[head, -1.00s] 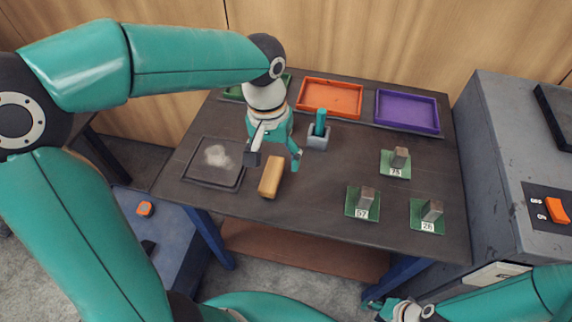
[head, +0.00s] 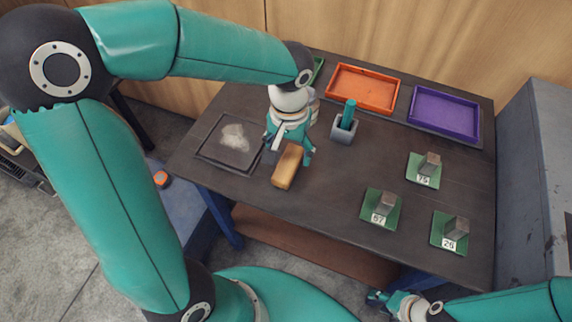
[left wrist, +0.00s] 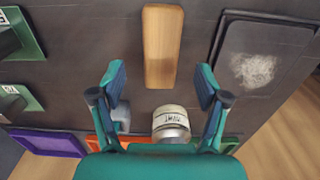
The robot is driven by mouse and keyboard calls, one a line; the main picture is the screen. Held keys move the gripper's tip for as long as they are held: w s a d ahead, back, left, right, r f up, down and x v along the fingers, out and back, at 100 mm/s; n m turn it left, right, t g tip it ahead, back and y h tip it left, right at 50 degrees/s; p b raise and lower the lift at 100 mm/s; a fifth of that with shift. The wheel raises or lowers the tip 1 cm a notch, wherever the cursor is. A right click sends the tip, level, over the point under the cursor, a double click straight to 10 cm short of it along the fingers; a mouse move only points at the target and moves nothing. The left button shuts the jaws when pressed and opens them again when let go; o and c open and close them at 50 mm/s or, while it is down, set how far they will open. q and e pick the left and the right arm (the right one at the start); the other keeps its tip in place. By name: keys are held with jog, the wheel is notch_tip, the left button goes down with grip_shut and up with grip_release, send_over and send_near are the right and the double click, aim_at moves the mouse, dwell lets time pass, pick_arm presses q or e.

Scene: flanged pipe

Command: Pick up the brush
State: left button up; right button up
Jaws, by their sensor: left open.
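The brush (head: 287,167) shows as a long tan wooden block on the dark table, right of the dusty tray; no bristles are visible. In the left wrist view the brush (left wrist: 162,45) lies lengthwise, its lower end near the gap between the fingers. My left gripper (head: 289,156) is above the brush's far end, open and empty. In the left wrist view its fingertips (left wrist: 161,82) are spread wide on either side of the brush's line, apart from it. My right gripper (head: 378,299) is small at the lower right, away from the table top; its finger opening is unclear.
A dark tray (head: 210,151) with pale dust lies left of the brush. A grey holder (head: 343,132) with a teal stick stands behind right. A labelled jar (left wrist: 171,125) is near the gripper. Orange (head: 362,88) and purple (head: 444,112) trays are behind. Metal blocks on green pads stand right.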

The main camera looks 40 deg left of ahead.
aim_at(288, 163)
pick_arm(q)
jog(key=shift+f, duration=2.75)
jog(key=c, duration=1.3)
jog(key=shift+r, duration=0.1)
notch_tip(288, 163, up, 20)
jog(key=p, duration=0.1)
